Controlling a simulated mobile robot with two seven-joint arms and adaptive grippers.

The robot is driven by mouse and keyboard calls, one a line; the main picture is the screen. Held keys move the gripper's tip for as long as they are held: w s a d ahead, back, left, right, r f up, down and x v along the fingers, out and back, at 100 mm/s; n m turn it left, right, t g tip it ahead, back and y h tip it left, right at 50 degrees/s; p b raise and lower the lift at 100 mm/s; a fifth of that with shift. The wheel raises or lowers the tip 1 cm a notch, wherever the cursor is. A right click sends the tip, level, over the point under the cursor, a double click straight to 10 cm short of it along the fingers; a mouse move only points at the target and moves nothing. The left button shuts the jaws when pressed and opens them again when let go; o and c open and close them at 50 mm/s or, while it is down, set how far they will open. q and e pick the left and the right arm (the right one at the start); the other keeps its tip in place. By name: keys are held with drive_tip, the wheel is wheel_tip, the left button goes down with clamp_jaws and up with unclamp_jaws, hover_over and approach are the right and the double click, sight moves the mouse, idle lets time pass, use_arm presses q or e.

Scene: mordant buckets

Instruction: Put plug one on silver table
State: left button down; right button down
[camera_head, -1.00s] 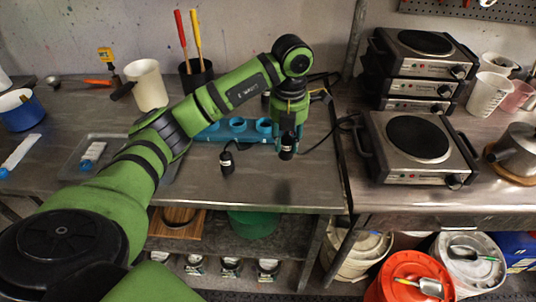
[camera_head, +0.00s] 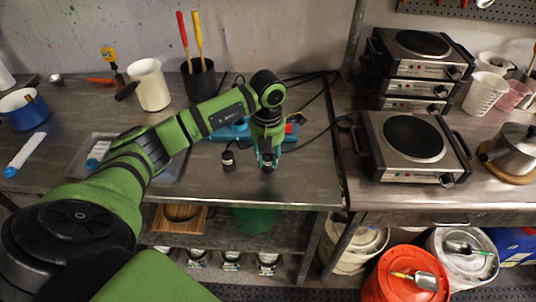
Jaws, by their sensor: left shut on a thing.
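My left gripper (camera_head: 267,158) points down over the front part of the silver table (camera_head: 300,178). It is shut on a small black plug (camera_head: 268,168), which is mostly hidden between the fingers. The plug is at or just above the table top; I cannot tell if it touches. A second black plug (camera_head: 228,160) with a pale label stands on the table to the left of the gripper. I cannot read which one is plug one. A blue power strip (camera_head: 234,131) lies behind, partly covered by my arm. My right gripper is not in view.
Black cables (camera_head: 318,123) run across the table behind and to the right of the gripper. A grey tray (camera_head: 175,172) lies left, and a black tool cup (camera_head: 198,78) and white jug (camera_head: 149,84) stand behind. Hot plates (camera_head: 414,140) stand on the right bench. The table's front right is clear.

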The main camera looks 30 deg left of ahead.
sight(268, 154)
use_arm(q)
drive_tip(key=c, duration=0.9)
unclamp_jaws()
drive_tip(key=shift+f, duration=0.1)
drive_tip(key=shift+c, duration=0.2)
drive_tip(key=shift+r, duration=0.25)
drive_tip(key=shift+w+r, duration=0.1)
drive_tip(key=shift+r, duration=0.15)
wheel_tip(268, 154, up, 11)
drive_tip(key=b, duration=0.2)
drive_tip(key=shift+r, duration=0.15)
